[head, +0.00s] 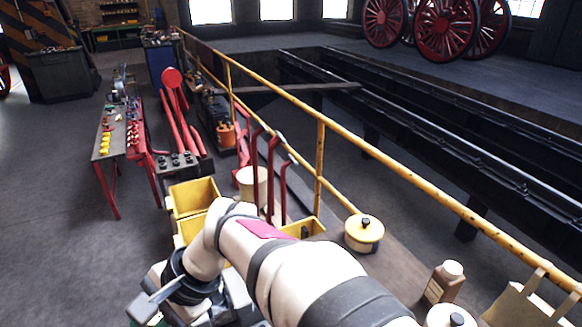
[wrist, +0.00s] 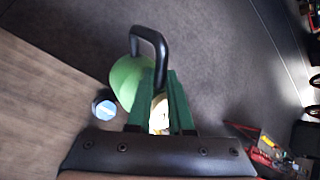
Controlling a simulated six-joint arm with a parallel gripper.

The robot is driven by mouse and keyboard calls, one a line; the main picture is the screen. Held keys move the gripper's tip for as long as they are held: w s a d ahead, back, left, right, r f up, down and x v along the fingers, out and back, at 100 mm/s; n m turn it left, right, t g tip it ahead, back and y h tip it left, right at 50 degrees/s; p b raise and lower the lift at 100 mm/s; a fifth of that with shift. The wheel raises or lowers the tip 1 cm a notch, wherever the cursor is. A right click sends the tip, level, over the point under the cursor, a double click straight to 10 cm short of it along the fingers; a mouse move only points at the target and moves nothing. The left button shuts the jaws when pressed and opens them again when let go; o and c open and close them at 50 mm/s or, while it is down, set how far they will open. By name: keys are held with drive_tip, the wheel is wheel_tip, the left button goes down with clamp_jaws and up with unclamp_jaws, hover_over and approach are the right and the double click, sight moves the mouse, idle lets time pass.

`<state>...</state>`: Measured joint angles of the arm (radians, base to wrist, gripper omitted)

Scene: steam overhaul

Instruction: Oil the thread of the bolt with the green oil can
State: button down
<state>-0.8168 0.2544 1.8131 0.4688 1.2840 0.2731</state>
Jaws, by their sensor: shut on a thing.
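The green oil can (wrist: 127,78) shows in the wrist view as a rounded green body with a dark looped handle (wrist: 150,36). My gripper (wrist: 160,78) has its two dark green fingers shut on the oil can, near the handle. The can is held over grey floor, just off a brown wooden surface. A pale, bright part shows between the fingers; I cannot tell what it is. In the head view my wrist is at the lower left, and only a small greenish bit shows under it. I cannot make out the bolt or its thread in either view.
A round blue-and-white object (wrist: 104,106) is beside the can in the wrist view. A yellow railing (head: 400,170) runs along the pit.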

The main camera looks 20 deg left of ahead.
drive_tip(key=shift+r, duration=0.1)
drive_tip(key=shift+w+r, duration=0.1)
drive_tip(key=shift+r, duration=0.15)
drive_tip(key=shift+w+r, duration=0.1)
idle(0.5)
drive_tip(key=shift+w+r+g, duration=0.2)
drive_tip(key=shift+r+g, duration=0.1)
drive_tip(key=shift+g, duration=0.2)
drive_tip(key=shift+w+r, duration=0.25)
drive_tip(key=shift+r, duration=0.15)
